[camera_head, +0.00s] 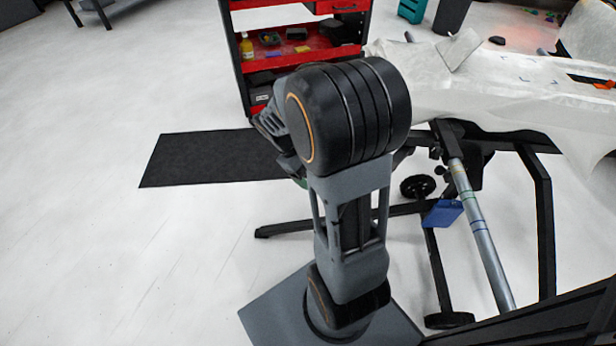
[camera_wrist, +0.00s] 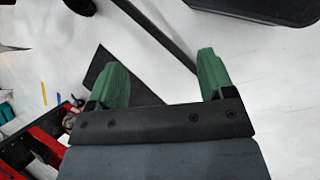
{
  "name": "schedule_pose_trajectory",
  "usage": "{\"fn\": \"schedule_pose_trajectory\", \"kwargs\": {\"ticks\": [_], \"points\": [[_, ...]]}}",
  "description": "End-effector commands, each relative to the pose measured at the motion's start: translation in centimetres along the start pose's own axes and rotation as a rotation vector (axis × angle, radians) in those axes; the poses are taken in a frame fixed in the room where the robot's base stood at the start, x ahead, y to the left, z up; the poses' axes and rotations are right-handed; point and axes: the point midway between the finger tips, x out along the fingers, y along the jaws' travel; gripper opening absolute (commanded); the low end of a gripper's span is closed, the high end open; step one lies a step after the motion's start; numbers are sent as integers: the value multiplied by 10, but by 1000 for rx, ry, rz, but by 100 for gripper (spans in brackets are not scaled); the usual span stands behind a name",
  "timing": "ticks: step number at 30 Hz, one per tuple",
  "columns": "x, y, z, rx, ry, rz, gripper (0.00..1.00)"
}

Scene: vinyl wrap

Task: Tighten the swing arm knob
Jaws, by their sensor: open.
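My gripper (camera_wrist: 160,70) is open, with its two green fingers wide apart and nothing between them but white floor and part of a dark strip. In the head view my own arm hides most of the gripper. A black stand frame (camera_head: 543,215) with a silver tube (camera_head: 480,235) is to the right of my arm. I cannot make out the swing arm knob for sure in either view. In the wrist view a dark bar (camera_wrist: 160,36) runs beyond the fingers, and a black part (camera_wrist: 265,8) shows at the top right.
A red and black tool cart (camera_head: 300,55) stands behind my arm. A table covered in white sheeting (camera_head: 490,88) is at the back right. A black mat (camera_head: 195,160) lies on the floor. A blue piece (camera_head: 442,213) is by the tube. The left floor is clear.

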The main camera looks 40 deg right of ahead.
Motion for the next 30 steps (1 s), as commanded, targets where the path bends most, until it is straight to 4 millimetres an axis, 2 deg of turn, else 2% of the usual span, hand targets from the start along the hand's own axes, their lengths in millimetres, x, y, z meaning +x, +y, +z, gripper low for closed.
{"fn": "schedule_pose_trajectory", "kwargs": {"ticks": [9,26,28,30], "points": [[-10,-14,5,16,79,3,75],[-12,-15,6,17,87,2,76],[-9,-14,6,20,84,0,76],[2,-14,4,23,60,-14,76]]}}
